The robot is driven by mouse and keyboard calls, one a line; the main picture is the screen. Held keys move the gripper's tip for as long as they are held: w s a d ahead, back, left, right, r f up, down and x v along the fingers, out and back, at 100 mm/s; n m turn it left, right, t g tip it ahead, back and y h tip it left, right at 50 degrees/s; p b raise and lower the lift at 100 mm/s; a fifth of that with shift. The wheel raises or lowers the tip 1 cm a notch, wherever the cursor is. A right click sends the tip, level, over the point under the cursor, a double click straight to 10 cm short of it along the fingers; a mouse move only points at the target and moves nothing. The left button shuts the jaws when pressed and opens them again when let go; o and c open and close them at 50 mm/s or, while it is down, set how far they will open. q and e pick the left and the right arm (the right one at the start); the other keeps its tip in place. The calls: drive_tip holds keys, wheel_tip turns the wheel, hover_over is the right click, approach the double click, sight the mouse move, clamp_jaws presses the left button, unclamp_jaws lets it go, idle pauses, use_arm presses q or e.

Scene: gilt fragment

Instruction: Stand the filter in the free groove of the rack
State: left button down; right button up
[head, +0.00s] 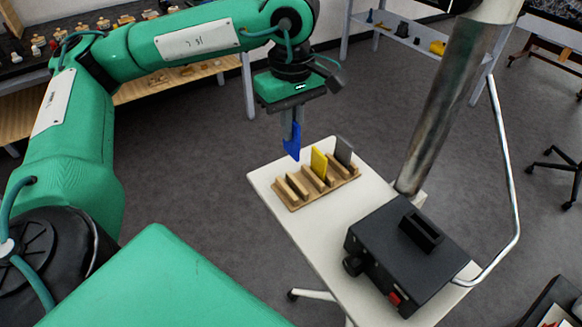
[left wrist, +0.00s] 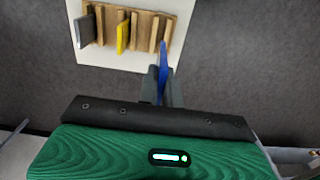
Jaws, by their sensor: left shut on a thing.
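My left gripper (head: 292,124) points down and is shut on a blue filter (head: 293,144), a thin plate hanging below the fingers. In the head view it shows just behind and above the wooden rack (head: 298,187). In the left wrist view the blue filter (left wrist: 164,66) is between the fingertips, near the rack's right end. The rack holds a yellow plate (head: 319,162) and a dark grey plate (head: 343,151) upright in grooves. The grooves left of the yellow plate in the head view look empty. My right gripper is not in view.
The rack stands on a white table (head: 270,176). A black box (head: 400,258) with a slot on top and a red knob sits at the table's near right. A metal post and a bent tube rise beside it. Shelves with small objects line the back.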

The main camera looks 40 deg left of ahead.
use_arm(q)
wheel_tip(320, 180, down, 11)
drive_tip(key=shift+r+p, duration=0.15)
drive_tip(key=shift+p, duration=0.3)
drive_tip(key=shift+f, duration=0.3)
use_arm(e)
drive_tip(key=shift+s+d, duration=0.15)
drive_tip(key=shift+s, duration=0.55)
use_arm(q)
drive_tip(key=shift+f, duration=0.2)
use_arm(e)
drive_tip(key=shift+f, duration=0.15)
use_arm(q)
drive_tip(key=c, duration=1.6)
unclamp_jaws()
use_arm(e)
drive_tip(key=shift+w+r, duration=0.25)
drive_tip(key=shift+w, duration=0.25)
use_arm(q)
drive_tip(key=shift+r, duration=0.1)
